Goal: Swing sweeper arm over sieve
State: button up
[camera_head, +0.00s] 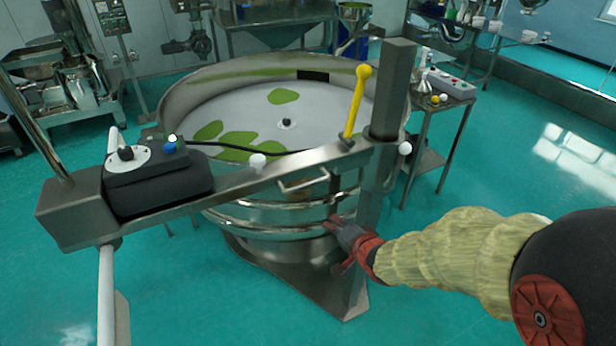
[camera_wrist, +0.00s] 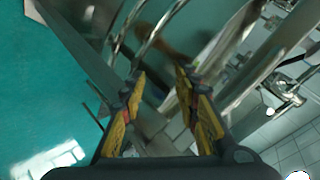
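The sieve is a wide round steel pan (camera_head: 330,95) with a pale floor and several green patches. The sweeper arm (camera_head: 235,188) is a grey steel beam running from the left to an upright post (camera_head: 386,95); it lies in front of the sieve's near rim. A small bar handle (camera_head: 303,182) hangs on its near side, and a yellow lever (camera_head: 356,100) stands up near the post. My gripper (camera_head: 333,227) is below the beam, left of the post, close to the sieve's steel side. In the wrist view my gripper (camera_wrist: 163,78) has its yellow fingers apart, with nothing clearly held.
A black control box (camera_head: 158,185) sits on the beam's left part, with a cable to the right. Other machines stand behind. Teal floor (camera_head: 540,180) is clear at right.

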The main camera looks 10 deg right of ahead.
aim_at(308, 185)
jog(key=w+a+r+m+t+y, duration=0.3)
jog(key=a+r+m+t, duration=0.15)
jog(key=r, duration=0.45)
jog(key=shift+m+g, duration=0.35)
jog(key=shift+r+b+x, duration=0.15)
jog(key=shift+r+x, duration=0.05)
jog(key=shift+x, duration=1.85)
jog(key=shift+r+b+x, duration=0.15)
jog(key=shift+x, duration=1.85)
jog(key=shift+a, duration=0.1)
jog(key=c, duration=0.8)
grip_shut()
